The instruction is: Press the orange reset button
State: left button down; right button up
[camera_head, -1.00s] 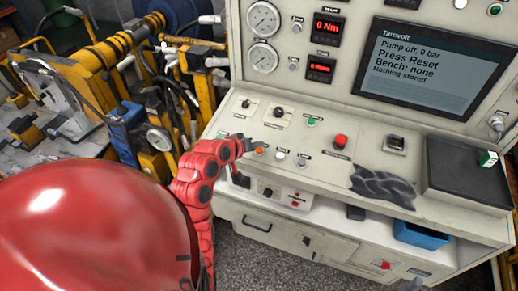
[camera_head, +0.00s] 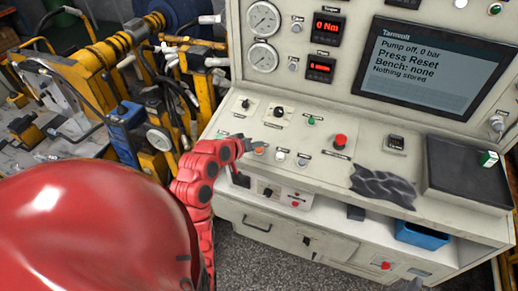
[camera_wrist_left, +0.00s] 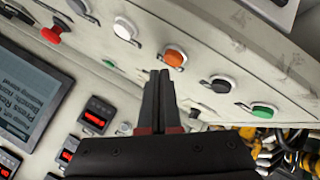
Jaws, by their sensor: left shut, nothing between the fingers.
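The screen (camera_head: 435,68) reads "Pump off, 0 bar", "Press Reset", "Bench: none", "Nothing stored". My right gripper is not in view.
A red mushroom button (camera_head: 340,140), a dark cloth (camera_head: 383,185) and a black tray (camera_head: 466,190) are further right.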

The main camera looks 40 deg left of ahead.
pick_arm(q)
jog(key=shift+f, duration=0.35)
jog(key=shift+w+f+b, duration=0.1)
jog(key=shift+f+b, duration=0.3)
jog(key=shift+b, duration=0.05)
dwell(0.4)
jog(key=shift+r, duration=0.1)
jog(key=shift+r+p, duration=0.45)
jog(key=shift+r, duration=0.25)
jog(key=r+p, duration=0.1)
jog(key=r, duration=0.1)
jog(key=s+r+p, duration=0.1)
jog(key=r, duration=0.2)
jog(key=shift+d, duration=0.1)
dwell(0.4)
dwell(0.7)
